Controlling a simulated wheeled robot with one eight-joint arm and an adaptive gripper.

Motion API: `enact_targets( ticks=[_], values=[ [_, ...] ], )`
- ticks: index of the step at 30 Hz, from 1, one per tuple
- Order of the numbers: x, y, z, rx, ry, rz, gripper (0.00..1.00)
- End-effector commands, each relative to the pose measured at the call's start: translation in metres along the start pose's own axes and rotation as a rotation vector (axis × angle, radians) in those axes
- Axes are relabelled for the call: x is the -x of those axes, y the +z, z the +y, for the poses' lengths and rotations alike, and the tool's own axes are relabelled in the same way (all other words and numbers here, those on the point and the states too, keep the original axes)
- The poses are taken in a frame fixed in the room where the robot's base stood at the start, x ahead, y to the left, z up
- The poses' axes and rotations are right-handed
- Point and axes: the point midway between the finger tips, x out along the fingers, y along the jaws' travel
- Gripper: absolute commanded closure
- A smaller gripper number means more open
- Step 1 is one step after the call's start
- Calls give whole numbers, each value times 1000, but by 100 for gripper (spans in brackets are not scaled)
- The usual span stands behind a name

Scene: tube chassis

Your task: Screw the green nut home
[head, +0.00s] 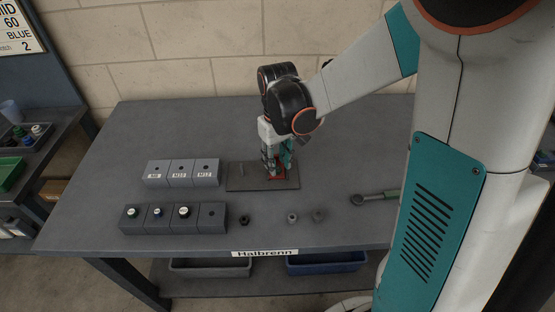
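My gripper (271,168) points down over the dark plate (240,184) in the middle of the table. Its fingertips are close to a small red part (278,179) at the plate's right side. I cannot tell whether the fingers are open or shut on something. A thin upright stud (241,170) stands on the plate's left part. No nut shows clearly as green. A dark nut (244,219) lies in front of the plate, with a grey nut (292,217) and a darker round piece (319,215) to its right. Whatever is under the gripper is hidden.
A front row of grey blocks (145,225) holds small round-topped pieces. Labelled blocks (181,178) stand behind it. A wrench-like tool (375,198) lies at the right, near my body. The table's back left is clear. Bins (210,268) sit below.

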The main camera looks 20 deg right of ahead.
Motion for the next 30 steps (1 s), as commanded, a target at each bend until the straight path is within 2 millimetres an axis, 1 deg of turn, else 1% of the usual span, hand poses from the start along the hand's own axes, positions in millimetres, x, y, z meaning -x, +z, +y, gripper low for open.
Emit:
enact_targets(
  ticks=[10, 21, 28, 29, 30],
  values=[
    [-1, 0, 0, 12, 0, 0, 70],
    [-19, 0, 0, 11, 0, 0, 70],
    [-19, 0, 0, 10, 0, 0, 70],
    [-19, 0, 0, 10, 0, 0, 75],
    [-19, 0, 0, 10, 0, 0, 84]
  ],
)
